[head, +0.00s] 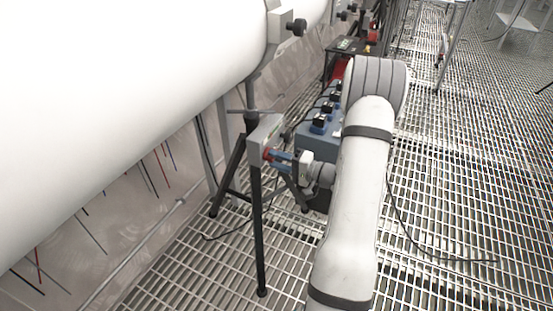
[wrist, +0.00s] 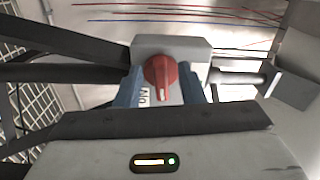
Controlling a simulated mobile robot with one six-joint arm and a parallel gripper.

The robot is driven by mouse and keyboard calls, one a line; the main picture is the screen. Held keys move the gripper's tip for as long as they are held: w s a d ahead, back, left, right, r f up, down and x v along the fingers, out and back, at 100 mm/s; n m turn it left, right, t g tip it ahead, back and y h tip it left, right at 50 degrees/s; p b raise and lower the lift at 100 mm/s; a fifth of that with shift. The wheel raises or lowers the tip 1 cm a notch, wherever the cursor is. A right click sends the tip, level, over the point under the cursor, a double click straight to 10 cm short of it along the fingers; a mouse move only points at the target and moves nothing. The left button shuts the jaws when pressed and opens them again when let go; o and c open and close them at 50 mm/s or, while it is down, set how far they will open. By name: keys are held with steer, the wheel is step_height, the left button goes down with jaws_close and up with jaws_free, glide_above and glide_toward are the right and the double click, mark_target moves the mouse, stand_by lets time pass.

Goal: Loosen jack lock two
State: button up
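A red knob (wrist: 162,72) with a pointer sits on the grey block (wrist: 190,45) of a jack in the wrist view. Its pointer faces down the picture, beside a white label with dark letters. In the head view the red knob (head: 266,154) is small, on the side of the grey jack head (head: 262,132) atop a black tripod (head: 257,220). My gripper (head: 273,158) is at the knob, its blue fingers apart. In the wrist view my gripper (wrist: 165,85) has one finger on each side of the knob, with narrow gaps showing; contact is not clear.
A large white pipe (head: 120,90) runs along the left, above the jack. A blue box (head: 318,140) with black knobs stands behind my gripper. Another clamp block (head: 285,27) is farther along the pipe. The grated floor (head: 450,200) at the right is mostly clear, with a cable lying on it.

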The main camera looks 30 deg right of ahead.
steer(key=p+v, duration=0.1)
steer(key=v, duration=0.6)
steer(key=shift+s, duration=0.1)
